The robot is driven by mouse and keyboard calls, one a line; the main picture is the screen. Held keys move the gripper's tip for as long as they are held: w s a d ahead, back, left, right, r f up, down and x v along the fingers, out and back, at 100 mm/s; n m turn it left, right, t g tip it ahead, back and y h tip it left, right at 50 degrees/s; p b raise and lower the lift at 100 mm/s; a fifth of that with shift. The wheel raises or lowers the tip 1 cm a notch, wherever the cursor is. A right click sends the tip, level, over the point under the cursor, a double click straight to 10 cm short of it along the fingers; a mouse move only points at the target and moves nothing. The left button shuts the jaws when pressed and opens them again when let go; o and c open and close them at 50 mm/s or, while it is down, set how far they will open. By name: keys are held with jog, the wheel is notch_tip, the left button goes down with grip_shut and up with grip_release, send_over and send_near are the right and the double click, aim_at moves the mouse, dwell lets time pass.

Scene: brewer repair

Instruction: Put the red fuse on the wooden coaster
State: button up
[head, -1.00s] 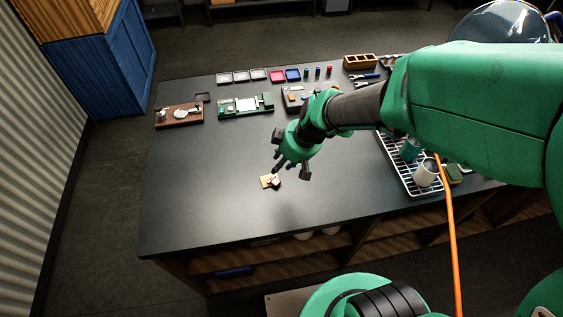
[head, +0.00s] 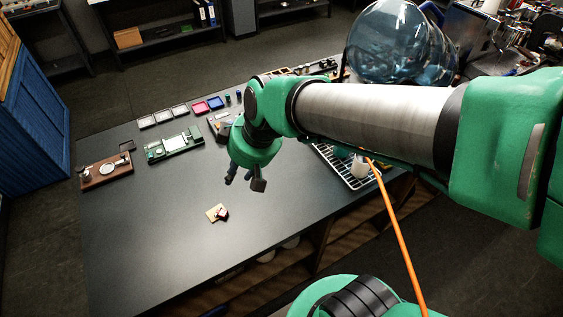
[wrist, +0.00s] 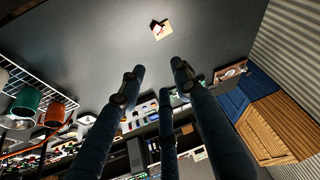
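The wooden coaster (head: 211,214) is a small tan square on the dark bench top, near its front edge. A small red and pale piece (head: 222,211), seemingly the red fuse, rests on the coaster's right part; its exact shape is too small to tell. In the wrist view the coaster (wrist: 165,33) and red piece (wrist: 155,27) lie beyond the fingertips, apart from them. My gripper (head: 244,181) is above the bench, up and right of the coaster. In the wrist view its fingers (wrist: 157,75) are spread with nothing between them.
Several small trays (head: 180,111), a green board (head: 175,146) and a brown wooden board (head: 106,170) stand along the bench's far left. The bench around the coaster is clear.

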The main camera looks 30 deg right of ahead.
jog(key=s+d+r+m+h, duration=0.1)
jog(key=s+d+r+m, duration=0.1)
jog(key=s+d+r, duration=0.1)
jog(key=s+d+r+m+t+h, duration=0.1)
jog(key=s+d+r+m, duration=0.2)
jog(key=s+r, duration=0.3)
jog(key=shift+s+d+r, duration=0.25)
jog(key=shift+s+d, duration=0.05)
jog(key=shift+s, duration=0.75)
jog(key=shift+f+b, duration=1.35)
